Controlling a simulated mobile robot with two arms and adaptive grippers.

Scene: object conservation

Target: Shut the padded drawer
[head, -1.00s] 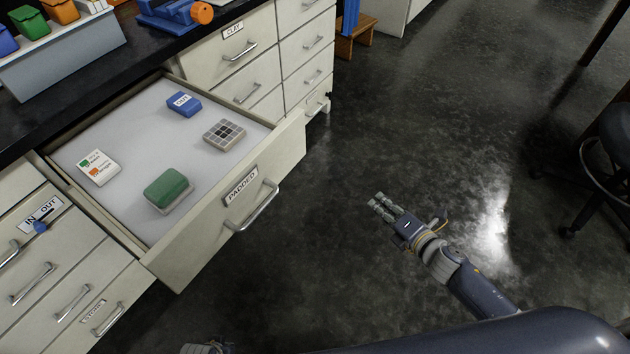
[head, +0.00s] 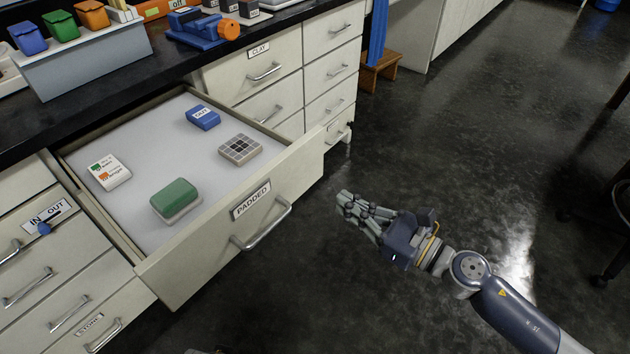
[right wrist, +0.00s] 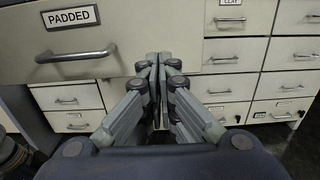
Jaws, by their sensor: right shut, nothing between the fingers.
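The padded drawer (head: 238,236) is pulled far out from the cabinet, with a "PADDED" label and a metal bar handle (head: 266,228) on its front. It holds a green-topped block (head: 175,198), a white card box (head: 110,172), a blue box (head: 203,117) and a grey gridded block (head: 240,149). My right gripper (head: 345,203) is shut and empty, to the right of the drawer front and apart from it in the head view. In the right wrist view its fingers (right wrist: 160,62) point at the drawer front (right wrist: 130,30), right of the handle (right wrist: 75,54). My left gripper is not clearly in view.
The dark worktop (head: 130,75) carries a grey rack of coloured boxes and a blue device (head: 205,30). More closed drawers, including "CLAY" (head: 258,50), stand beside the padded one. A wooden stool (head: 380,68) is farther back. The floor right of the drawer is open.

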